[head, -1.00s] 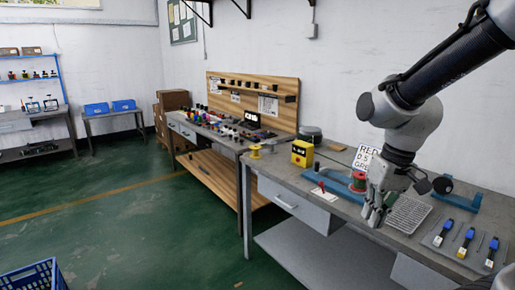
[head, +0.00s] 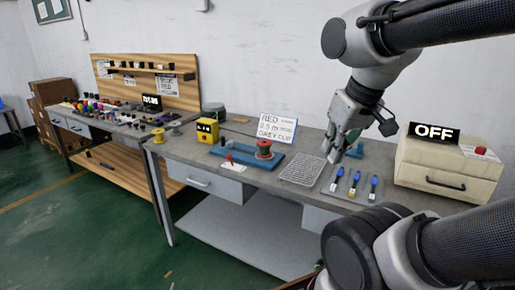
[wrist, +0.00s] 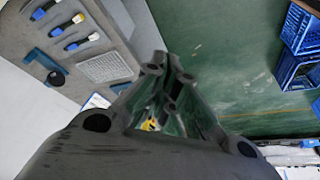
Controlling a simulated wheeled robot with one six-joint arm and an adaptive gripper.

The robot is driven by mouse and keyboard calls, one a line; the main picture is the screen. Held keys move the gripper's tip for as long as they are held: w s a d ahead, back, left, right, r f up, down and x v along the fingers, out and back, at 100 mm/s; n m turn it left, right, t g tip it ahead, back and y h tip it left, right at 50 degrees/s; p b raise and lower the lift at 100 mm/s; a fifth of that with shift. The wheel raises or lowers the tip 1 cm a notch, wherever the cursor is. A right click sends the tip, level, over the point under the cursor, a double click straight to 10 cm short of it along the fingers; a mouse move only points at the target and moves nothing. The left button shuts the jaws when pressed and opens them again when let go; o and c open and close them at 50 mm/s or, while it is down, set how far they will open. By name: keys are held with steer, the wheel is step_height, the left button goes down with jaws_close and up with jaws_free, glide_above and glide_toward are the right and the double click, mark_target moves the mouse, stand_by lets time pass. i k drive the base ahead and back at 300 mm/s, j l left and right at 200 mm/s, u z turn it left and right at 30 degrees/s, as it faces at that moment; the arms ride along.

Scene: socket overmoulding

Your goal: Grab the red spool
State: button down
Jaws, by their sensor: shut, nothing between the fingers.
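In the wrist view my gripper (wrist: 172,62) fills the lower middle, and I cannot make out the red spool there.
A grey grid mat (head: 301,170) and several blue-handled tools (head: 354,184) lie on the bench. A beige box (head: 445,172) with an OFF sign (head: 434,133) stands at right. A yellow box (head: 207,131) is left of the spool. Blue crates (wrist: 299,62) sit on the green floor.

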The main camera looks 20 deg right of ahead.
mark_target(265, 145)
steer(key=i+j, duration=0.2)
steer(key=i, duration=0.25)
steer(key=i+j+z, duration=0.1)
steer(key=i, duration=0.35)
steer(key=i+j, duration=0.3)
steer(key=i, duration=0.15)
